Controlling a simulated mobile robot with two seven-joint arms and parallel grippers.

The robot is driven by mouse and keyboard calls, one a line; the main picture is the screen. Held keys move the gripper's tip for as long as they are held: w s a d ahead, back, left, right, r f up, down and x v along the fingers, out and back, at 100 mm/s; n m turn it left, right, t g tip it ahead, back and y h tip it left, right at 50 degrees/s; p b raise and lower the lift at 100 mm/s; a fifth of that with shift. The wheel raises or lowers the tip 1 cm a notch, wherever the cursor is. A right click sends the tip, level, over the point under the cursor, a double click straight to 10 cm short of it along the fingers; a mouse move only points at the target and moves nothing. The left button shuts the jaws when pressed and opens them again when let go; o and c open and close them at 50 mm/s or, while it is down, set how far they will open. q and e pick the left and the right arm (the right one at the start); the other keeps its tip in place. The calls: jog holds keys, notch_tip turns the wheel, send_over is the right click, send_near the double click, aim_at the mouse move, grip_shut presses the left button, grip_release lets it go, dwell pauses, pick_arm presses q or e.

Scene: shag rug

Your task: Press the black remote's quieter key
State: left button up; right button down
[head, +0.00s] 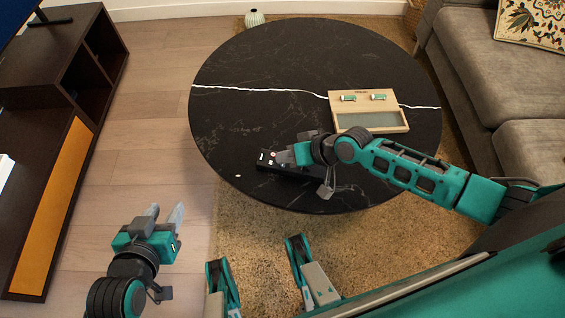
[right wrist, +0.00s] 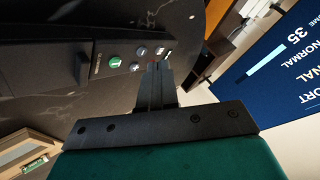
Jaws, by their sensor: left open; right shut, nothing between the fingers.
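The black remote (head: 290,171) lies near the front edge of the round table, partly hidden under my right gripper (head: 277,158). In the right wrist view the remote (right wrist: 105,78) shows several round keys, one green and the others pale; their symbols are too small to read surely, so I cannot tell which is the quieter key. My right gripper (right wrist: 155,68) is shut and empty, its fingertips over the remote's key end, close to the pale keys. I cannot tell whether they touch. My left gripper (head: 166,219) is open and empty, away from the table over the wooden floor.
The dark round table (head: 290,60) has a white vein across it. A grey sofa (head: 470,60) is at right, a dark cabinet (head: 40,100) at left.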

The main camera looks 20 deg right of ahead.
aim_at(286, 166)
jog(key=shift+f, duration=0.15)
jog(key=shift+f, duration=0.25)
jog(key=shift+f+b, duration=0.35)
jog(key=shift+b, duration=0.2)
dwell(0.6)
jog(key=shift+r, duration=0.1)
jog(key=shift+r+p, duration=0.65)
jog(key=shift+p, duration=0.2)
jog(key=shift+r, duration=0.1)
notch_tip(286, 166, up, 5)
jog(key=p, duration=0.5)
dwell(1.5)
